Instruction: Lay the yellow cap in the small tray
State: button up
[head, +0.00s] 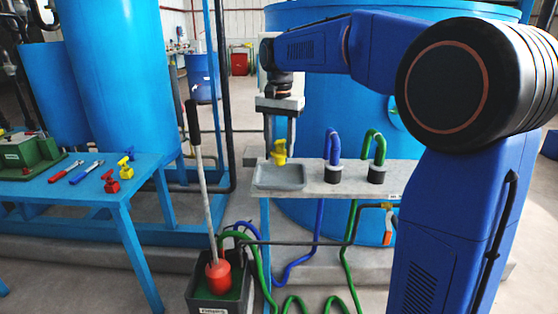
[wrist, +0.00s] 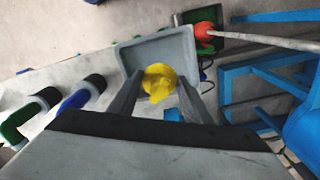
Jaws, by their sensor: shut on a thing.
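The yellow cap (head: 279,153) is held between the fingers of my gripper (head: 280,146), which is shut on it. It hangs above the small grey tray (head: 265,185) on the narrow bench, with a gap below it in the head view. In the wrist view the yellow cap (wrist: 159,82) sits between the two fingertips (wrist: 158,88), and the tray (wrist: 130,57) lies behind it. The tray looks empty where it shows. Another yellow piece (head: 126,161) stands on the blue table at the left.
A blue hose (head: 333,147) and a green hose (head: 375,147) rise from black collars right of the tray. A long rod (head: 203,180) stands in a dark box with a red float, left of the bench. A large blue tank (head: 345,110) is behind.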

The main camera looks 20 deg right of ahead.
aim_at(280, 152)
jog(key=shift+d+f, duration=0.1)
jog(key=shift+f, duration=2.4)
jog(key=shift+f, duration=0.15)
jog(key=o, duration=1.1)
notch_tip(280, 152, up, 12)
jog(key=shift+r, duration=0.2)
jog(key=s+d+f+n+t, duration=0.15)
jog(key=s+f, duration=0.25)
jog(key=s, duration=0.6)
jog(key=s+d+f+n+t, duration=0.1)
jog(key=s+d+f+n, duration=0.2)
jog(key=s, duration=0.6)
jog(key=s+f+n, duration=0.1)
jog(key=s+f, duration=0.4)
jog(key=s+d+f+n+t, duration=0.1)
jog(key=s+f, duration=0.3)
jog(key=s, duration=0.1)
jog(key=s+d+f+n+t, duration=0.1)
jog(key=s+f, duration=0.4)
jog(key=shift+d+f+n, duration=0.15)
jog(key=shift+f+n, duration=0.15)
jog(key=shift+n, duration=0.05)
